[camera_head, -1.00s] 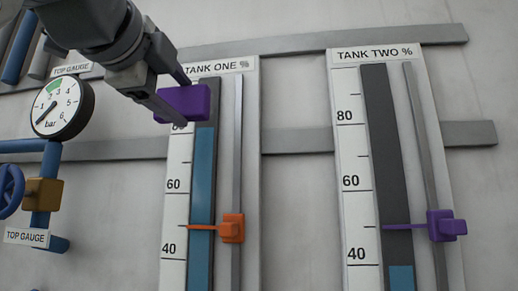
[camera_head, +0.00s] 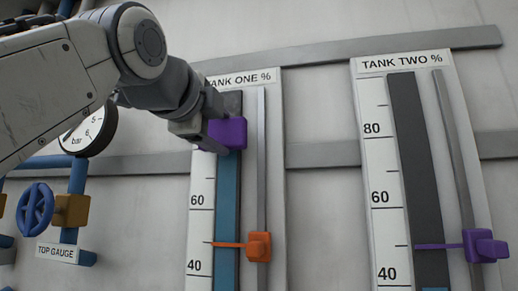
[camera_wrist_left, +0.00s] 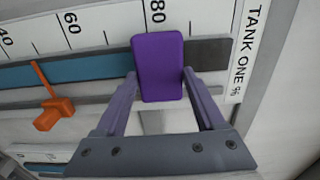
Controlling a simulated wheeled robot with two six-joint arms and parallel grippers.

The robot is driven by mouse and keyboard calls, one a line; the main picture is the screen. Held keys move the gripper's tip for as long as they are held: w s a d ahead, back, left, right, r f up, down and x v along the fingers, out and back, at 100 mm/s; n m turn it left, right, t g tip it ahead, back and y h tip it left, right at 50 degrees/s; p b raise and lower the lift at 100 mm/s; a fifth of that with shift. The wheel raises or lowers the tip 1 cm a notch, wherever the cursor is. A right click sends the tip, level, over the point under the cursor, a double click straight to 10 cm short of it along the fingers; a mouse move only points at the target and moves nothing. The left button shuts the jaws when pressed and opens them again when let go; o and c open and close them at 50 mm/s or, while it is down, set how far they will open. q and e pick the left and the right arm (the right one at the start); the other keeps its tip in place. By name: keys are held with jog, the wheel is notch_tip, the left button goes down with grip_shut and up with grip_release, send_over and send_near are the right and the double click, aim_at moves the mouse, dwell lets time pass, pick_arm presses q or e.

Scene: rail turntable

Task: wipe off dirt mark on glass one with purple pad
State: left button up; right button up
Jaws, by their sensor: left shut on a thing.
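My left gripper (camera_head: 213,130) is shut on the purple pad (camera_head: 228,133), in front of the upper part of the Tank One gauge glass (camera_head: 228,200). In the left wrist view the pad (camera_wrist_left: 158,68) sits between the two fingers (camera_wrist_left: 160,90) and covers the glass near the 80 mark, around the top of the blue column (camera_wrist_left: 95,68). I cannot tell whether the pad touches the glass. No dirt mark shows; that part of the glass is hidden behind the pad and gripper. My right gripper is not in view.
An orange pointer slider (camera_head: 258,247) sits on the Tank One rail below the pad. The Tank Two gauge (camera_head: 415,160) with a purple pointer slider (camera_head: 485,246) stands to the right. A dial gauge (camera_head: 97,135), blue pipes and a blue valve wheel (camera_head: 35,208) are at left.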

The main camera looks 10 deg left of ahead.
pick_arm(q)
jog(key=shift+w, duration=0.9)
dwell(0.5)
notch_tip(320, 180, up, 3)
jog(key=p, duration=0.3)
jog(key=shift+s+r+p, duration=0.1)
jog(key=shift+r+p, duration=0.1)
jog(key=shift+p, duration=0.15)
notch_tip(320, 180, up, 2)
jog(key=shift+p, duration=1.05)
jog(key=shift+r, duration=2)
jog(key=shift+f+b, duration=0.1)
jog(key=shift+b, duration=0.2)
